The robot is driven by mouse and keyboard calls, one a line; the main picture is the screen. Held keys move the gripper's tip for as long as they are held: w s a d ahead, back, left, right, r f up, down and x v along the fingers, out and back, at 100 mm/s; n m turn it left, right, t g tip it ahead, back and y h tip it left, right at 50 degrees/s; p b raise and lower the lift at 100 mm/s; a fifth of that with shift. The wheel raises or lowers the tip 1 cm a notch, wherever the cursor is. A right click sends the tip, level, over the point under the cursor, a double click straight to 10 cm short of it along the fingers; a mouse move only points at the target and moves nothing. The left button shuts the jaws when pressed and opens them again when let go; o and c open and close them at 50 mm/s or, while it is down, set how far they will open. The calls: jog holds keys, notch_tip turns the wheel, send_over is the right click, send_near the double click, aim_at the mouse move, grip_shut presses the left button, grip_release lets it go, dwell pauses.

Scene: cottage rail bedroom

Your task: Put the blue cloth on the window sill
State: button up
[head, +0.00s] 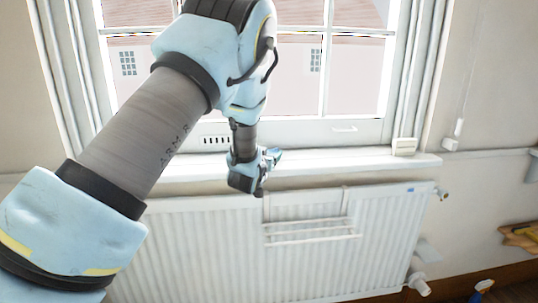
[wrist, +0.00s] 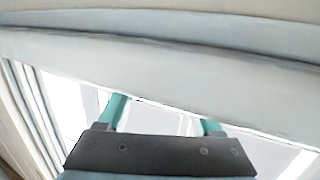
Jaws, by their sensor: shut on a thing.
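My gripper (head: 262,166) is at the front edge of the white window sill (head: 345,165), near the middle of its length. It is shut on the blue cloth (head: 272,156), of which only a small blue patch shows at the fingertips, in front of the sill. Whether the cloth touches the sill I cannot tell. In the wrist view my gripper (wrist: 163,116) shows a dark palm and two teal fingers whose tips end at a broad pale band. The cloth is not clearly seen there.
A white radiator (head: 330,250) with a small rack (head: 310,230) is below the sill. The window (head: 295,75) is behind the sill.

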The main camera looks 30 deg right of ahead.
jog(key=o, duration=1.4)
jog(key=shift+c, duration=0.2)
jog(key=b+v, duration=0.2)
jog(key=v, duration=1)
jog(key=shift+b, duration=0.35)
